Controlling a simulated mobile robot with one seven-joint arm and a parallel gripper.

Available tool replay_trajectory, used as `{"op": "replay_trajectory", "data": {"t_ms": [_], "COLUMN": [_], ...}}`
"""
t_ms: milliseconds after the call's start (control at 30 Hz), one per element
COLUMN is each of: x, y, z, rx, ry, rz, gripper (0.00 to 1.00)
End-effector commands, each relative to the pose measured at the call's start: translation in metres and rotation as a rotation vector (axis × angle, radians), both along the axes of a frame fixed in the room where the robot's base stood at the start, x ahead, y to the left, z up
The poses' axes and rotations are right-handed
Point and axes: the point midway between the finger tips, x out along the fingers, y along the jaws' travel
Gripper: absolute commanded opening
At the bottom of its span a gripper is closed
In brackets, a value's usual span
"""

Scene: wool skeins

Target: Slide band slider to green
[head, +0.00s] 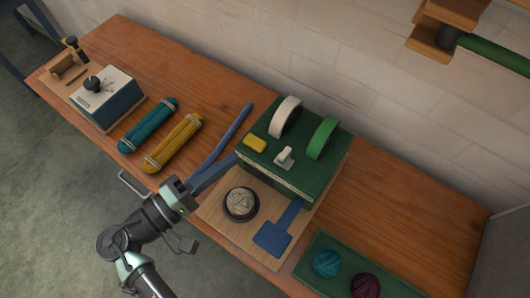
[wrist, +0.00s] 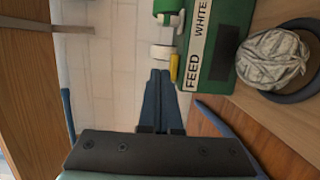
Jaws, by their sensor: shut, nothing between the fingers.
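The green box (head: 268,172) stands on a wooden board. A white wheel (head: 285,117) and a green wheel (head: 322,138) stand up from its top. The small white slider knob (head: 285,157) sits on top, in front of the wheels and roughly between them; it also shows in the wrist view (wrist: 182,21). A yellow block (head: 254,144) is at the top's left end. The box's label (wrist: 197,50) reads FEED and WHITE. My gripper (head: 236,157) is shut and empty, its blue fingertips close to the box's left side, apart from the knob; they also show in the wrist view (wrist: 160,72).
Teal (head: 148,124) and yellow skeins (head: 174,143) lie further left. A green tray (head: 318,252) holds yarn balls.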

Motion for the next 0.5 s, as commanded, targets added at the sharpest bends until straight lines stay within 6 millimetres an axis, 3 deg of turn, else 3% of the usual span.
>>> {"op": "replay_trajectory", "data": {"t_ms": [267, 500], "x": [0.040, 0.019], "y": [-0.046, -0.069], "z": [0.001, 0.001], "rx": [0.000, 0.001], "ry": [0.001, 0.002], "rz": [-0.005, 0.000], "gripper": [0.00, 0.00]}}
